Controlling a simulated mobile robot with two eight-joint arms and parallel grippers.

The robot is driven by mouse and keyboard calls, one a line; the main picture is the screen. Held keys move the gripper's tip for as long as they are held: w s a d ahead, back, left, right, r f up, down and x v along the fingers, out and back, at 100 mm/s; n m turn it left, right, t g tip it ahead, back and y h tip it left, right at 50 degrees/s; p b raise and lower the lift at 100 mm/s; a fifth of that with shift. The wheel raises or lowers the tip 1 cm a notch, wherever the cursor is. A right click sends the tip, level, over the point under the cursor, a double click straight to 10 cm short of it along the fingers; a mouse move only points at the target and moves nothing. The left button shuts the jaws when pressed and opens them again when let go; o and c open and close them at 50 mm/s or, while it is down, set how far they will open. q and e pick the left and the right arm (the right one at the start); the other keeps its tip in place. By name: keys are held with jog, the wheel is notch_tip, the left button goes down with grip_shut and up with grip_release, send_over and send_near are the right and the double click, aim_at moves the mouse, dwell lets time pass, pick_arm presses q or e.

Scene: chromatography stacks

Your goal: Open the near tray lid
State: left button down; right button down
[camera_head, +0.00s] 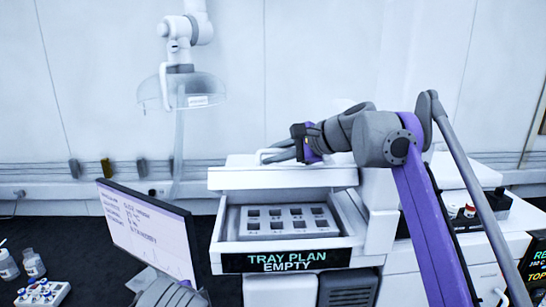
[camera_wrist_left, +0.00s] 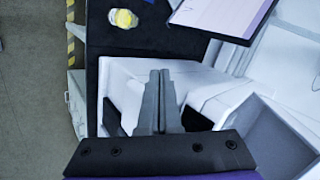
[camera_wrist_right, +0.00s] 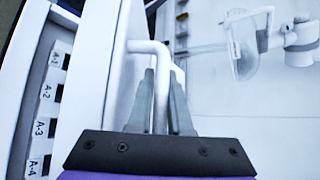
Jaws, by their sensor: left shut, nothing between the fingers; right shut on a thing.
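The near tray lid (camera_head: 283,179) is a white slab standing raised above the open tray (camera_head: 228,223). The tray's grey insert with several square wells shows below it. My right gripper (camera_head: 284,150) is shut on the lid's white bar handle (camera_wrist_right: 146,46) at the lid's top edge. In the right wrist view its fingers (camera_wrist_right: 163,80) lie on either side of the bar. My left gripper (camera_wrist_left: 158,76) is shut and empty, with its fingers together over white equipment in the left wrist view.
A tilted monitor (camera_head: 150,232) stands left of the tray. Vials in a white rack (camera_head: 42,292) and bottles (camera_head: 33,264) are at far left. A white arm with a clear shade (camera_head: 182,90) hangs behind.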

pick_arm(q)
jog(key=w+d+r+m+t, duration=0.1)
jog(key=w+d+r+m, duration=0.25)
jog(key=r+m, duration=0.35)
jog(key=w+d+r+m+t, duration=0.2)
jog(key=d+r+m, duration=0.25)
jog(key=r, duration=0.35)
jog(key=m+t+h, duration=0.2)
jog(key=m, duration=0.9)
send_near(273, 173)
notch_tip(273, 173, up, 3)
jog(key=x, duration=0.9)
jog(key=shift+w+r, duration=0.15)
jog(key=shift+w, duration=0.3)
